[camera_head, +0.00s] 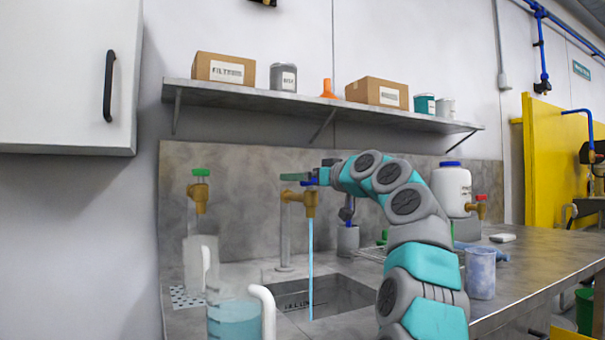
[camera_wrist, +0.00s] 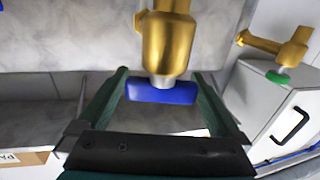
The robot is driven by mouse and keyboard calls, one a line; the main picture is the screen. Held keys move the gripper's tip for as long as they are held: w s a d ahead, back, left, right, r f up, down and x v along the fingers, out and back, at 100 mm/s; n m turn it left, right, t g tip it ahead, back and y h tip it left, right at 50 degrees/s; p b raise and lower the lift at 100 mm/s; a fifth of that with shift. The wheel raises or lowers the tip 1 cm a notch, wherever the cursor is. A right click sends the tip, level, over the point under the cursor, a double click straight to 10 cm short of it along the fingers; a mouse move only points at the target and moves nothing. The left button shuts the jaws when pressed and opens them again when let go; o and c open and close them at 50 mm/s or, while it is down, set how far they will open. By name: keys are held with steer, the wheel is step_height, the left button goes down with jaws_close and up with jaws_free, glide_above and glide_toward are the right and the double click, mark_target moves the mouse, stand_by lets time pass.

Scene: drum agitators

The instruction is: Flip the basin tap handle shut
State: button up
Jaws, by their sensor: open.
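The brass basin tap (camera_head: 297,203) stands over the sink, and a blue stream of water (camera_head: 311,258) runs from it. In the wrist view the brass tap body (camera_wrist: 168,42) carries a blue bar handle (camera_wrist: 162,94). My gripper (camera_wrist: 160,76) is open, with one dark green finger on each side of the handle. The handle's right end is very close to one finger; I cannot tell if they touch. In the head view my gripper (camera_head: 294,180) is at the top of the tap and partly hides the handle.
A second brass tap with a green handle (camera_head: 200,190) stands to the left. A shelf (camera_head: 320,110) with boxes and cans runs above my arm.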

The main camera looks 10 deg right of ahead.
steer(key=shift+w, duration=0.1)
steer(key=shift+f, duration=0.1)
steer(key=c, duration=1.2)
steer(key=shift+f+m+h+b, duration=0.3)
steer(key=shift+h+b, duration=0.1)
steer(key=shift+b, duration=0.3)
steer(key=shift+w+d+r+m+t+h+b, duration=0.15)
steer(key=shift+m+t+h+b, duration=0.25)
steer(key=shift+h, duration=0.35)
steer(key=shift+w+d+r+m+t+h+b, duration=0.15)
steer(key=shift+m+t+h, duration=0.25)
steer(key=shift+m+h, duration=0.3)
steer(key=shift+s, duration=0.1)
steer(key=o, duration=1.2)
steer(key=shift+s, duration=0.1)
steer(key=b+v, duration=0.2)
steer(key=v, duration=0.5)
steer(key=shift+s, duration=0.35)
